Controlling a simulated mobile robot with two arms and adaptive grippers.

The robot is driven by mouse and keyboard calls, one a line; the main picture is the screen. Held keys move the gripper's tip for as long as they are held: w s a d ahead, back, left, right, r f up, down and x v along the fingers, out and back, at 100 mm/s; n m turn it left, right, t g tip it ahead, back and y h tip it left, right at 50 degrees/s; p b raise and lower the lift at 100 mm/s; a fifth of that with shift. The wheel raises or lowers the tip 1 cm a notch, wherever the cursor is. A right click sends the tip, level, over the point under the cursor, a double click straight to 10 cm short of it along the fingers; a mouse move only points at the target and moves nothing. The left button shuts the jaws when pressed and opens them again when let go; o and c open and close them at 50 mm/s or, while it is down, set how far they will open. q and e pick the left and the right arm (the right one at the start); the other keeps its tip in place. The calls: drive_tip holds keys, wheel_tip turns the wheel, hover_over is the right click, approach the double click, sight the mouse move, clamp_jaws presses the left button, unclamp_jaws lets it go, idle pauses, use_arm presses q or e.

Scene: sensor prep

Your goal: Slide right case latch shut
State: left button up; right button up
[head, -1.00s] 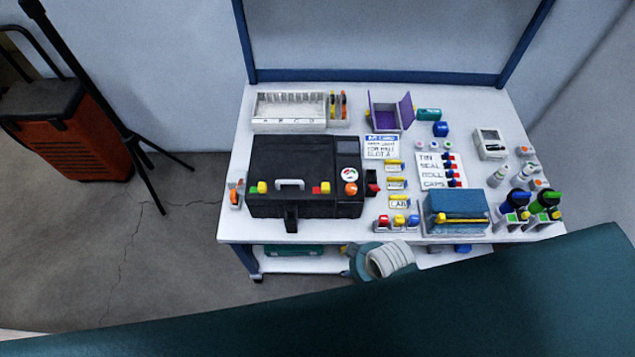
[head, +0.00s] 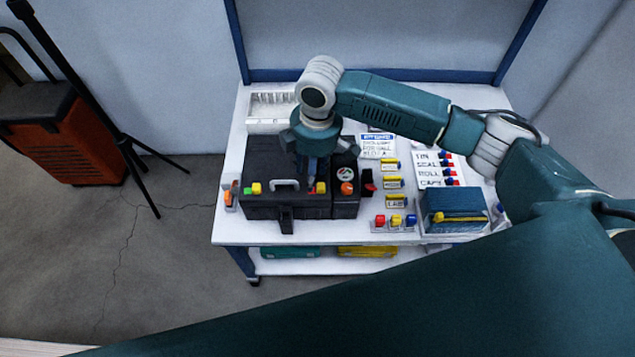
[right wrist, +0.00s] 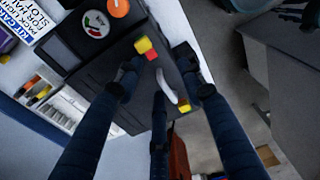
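The black case (head: 262,160) lies closed on the table, with a pale handle (head: 285,184) on its front. The right case latch (head: 320,187) is a small yellow and red block at the front, right of the handle. The left latch (head: 255,188) is yellow and green. My right gripper (head: 315,180) points down over the case's front right part, close to the right latch. In the right wrist view its dark fingers (right wrist: 160,72) are spread, with the right latch (right wrist: 145,47) showing near the gap between them. Contact cannot be told. My left gripper is not in view.
An orange knob (head: 347,188) and a red block sit right of the latch. A compartment tray (head: 270,108) is behind the case.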

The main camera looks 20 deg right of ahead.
sight(321, 186)
drive_tip(key=shift+h, duration=0.4)
drive_tip(key=d+f, duration=0.1)
drive_tip(key=f, duration=0.1)
drive_tip(key=d+f, duration=0.1)
drive_tip(key=f, duration=0.5)
drive_tip(key=shift+w+d+f+p, duration=0.15)
drive_tip(key=shift+w+d+p, duration=0.2)
drive_tip(key=shift+w+d, duration=0.05)
clamp_jaws()
